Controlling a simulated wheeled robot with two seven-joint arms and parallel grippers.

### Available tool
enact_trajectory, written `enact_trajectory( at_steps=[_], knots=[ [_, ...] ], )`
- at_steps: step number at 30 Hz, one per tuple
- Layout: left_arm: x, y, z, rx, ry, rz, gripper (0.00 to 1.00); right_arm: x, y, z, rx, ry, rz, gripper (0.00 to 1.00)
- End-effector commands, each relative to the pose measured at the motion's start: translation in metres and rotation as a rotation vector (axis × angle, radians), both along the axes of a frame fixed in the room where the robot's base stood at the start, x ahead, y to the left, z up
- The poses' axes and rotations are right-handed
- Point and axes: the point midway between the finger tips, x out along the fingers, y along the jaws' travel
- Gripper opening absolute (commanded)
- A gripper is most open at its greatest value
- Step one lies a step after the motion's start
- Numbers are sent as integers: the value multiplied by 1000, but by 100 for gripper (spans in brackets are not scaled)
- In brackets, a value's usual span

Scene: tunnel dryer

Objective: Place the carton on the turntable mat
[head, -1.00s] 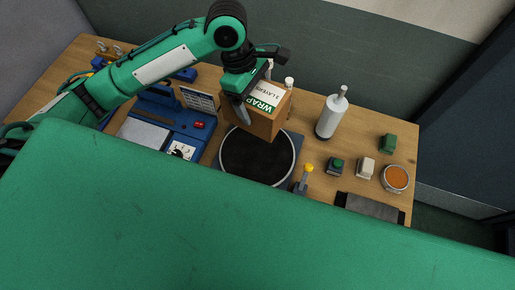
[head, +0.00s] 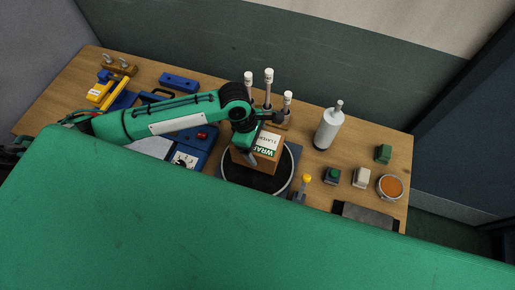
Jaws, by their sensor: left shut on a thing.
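The carton (head: 268,142) is a brown box with a white label reading "WRAP" on its top. My left gripper (head: 255,150) is shut on it, with a finger showing against its near left side. The carton is upright over the round black turntable mat (head: 247,180), covering its far part. I cannot tell whether its underside touches the mat. The mat has a pale rim and shows around the carton's near side. My right gripper is not in view.
White-topped posts (head: 269,78) stand just behind the carton. A white bottle (head: 329,128) stands to the right. A yellow-topped lever (head: 305,180), small green and white blocks and an orange dish (head: 390,186) are right of the mat. A blue machine (head: 192,155) is at left.

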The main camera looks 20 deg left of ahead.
Motion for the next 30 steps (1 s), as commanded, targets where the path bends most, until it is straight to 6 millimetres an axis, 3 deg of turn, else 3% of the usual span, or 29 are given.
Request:
enact_trajectory(
  at_steps=[15,26,27,30],
  knots=[
    [1,-1,-47,-3,-2,0,31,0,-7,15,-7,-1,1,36],
    [1,-1,-51,-3,-3,0,31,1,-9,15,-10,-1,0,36],
    [1,0,-53,-1,-1,0,84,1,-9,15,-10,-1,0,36],
    [1,0,-53,-1,-1,0,100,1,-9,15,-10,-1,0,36]
  ],
)
